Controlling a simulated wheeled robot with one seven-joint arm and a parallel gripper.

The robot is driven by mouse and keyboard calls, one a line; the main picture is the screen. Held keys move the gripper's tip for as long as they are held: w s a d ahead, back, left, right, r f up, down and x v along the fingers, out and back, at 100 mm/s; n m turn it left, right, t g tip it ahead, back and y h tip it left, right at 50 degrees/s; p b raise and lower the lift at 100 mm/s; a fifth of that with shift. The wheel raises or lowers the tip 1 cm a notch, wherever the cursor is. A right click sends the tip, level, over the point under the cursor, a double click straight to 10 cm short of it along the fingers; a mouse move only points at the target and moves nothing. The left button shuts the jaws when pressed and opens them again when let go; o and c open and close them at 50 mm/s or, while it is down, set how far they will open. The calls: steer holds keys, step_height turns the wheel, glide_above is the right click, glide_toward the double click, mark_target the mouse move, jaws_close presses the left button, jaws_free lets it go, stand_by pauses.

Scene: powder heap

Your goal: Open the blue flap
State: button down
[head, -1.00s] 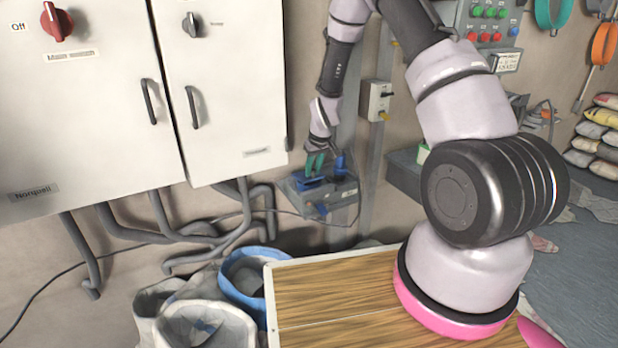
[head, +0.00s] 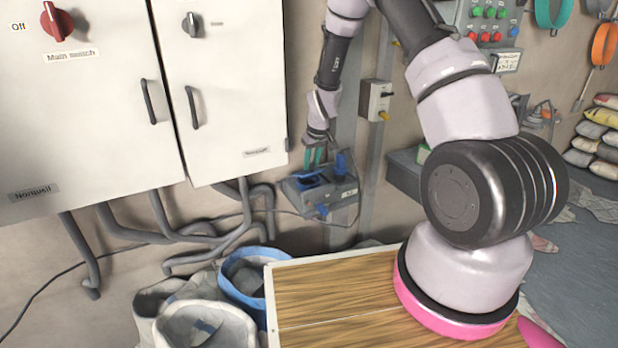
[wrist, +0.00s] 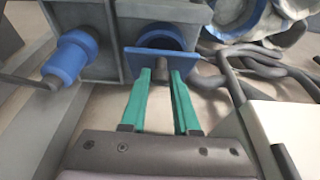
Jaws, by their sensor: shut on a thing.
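A grey socket box (head: 340,192) is mounted low on the wall beside the cabinet. The blue flap (wrist: 135,62) stands out from a round blue socket (wrist: 160,38) and looks raised away from it. In the head view the flap (head: 307,181) is small and partly behind my fingers. My gripper (wrist: 161,74) has green fingers shut on the flap's edge. In the head view my gripper (head: 313,161) reaches down to the box from above. How far the flap has swung is hard to tell.
A blue plug (wrist: 68,60) with a cable sits in the box beside the flap. The white cabinet (head: 225,90) and grey conduits (head: 235,225) are to the left. Bags (head: 205,325) and a blue-rimmed sack (head: 245,280) stand below. A wooden top (head: 330,300) is nearest.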

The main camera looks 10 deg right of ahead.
steer(key=shift+w+r, duration=0.15)
steer(key=shift+w+a+r, duration=0.25)
steer(key=shift+w+r, duration=0.35)
steer(key=shift+w, duration=0.15)
steer(key=shift+w+r, duration=0.1)
steer(key=shift+w+a+r, duration=0.25)
steer(key=shift+w+r, duration=0.1)
steer(key=shift+w, duration=0.35)
steer(key=shift+w+a+r, duration=0.15)
steer(key=shift+w+a, duration=0.05)
steer(key=shift+w, duration=0.3)
steer(key=shift+w+a+r, duration=0.1)
steer(key=shift+w+a, duration=0.05)
steer(key=shift+w, duration=0.3)
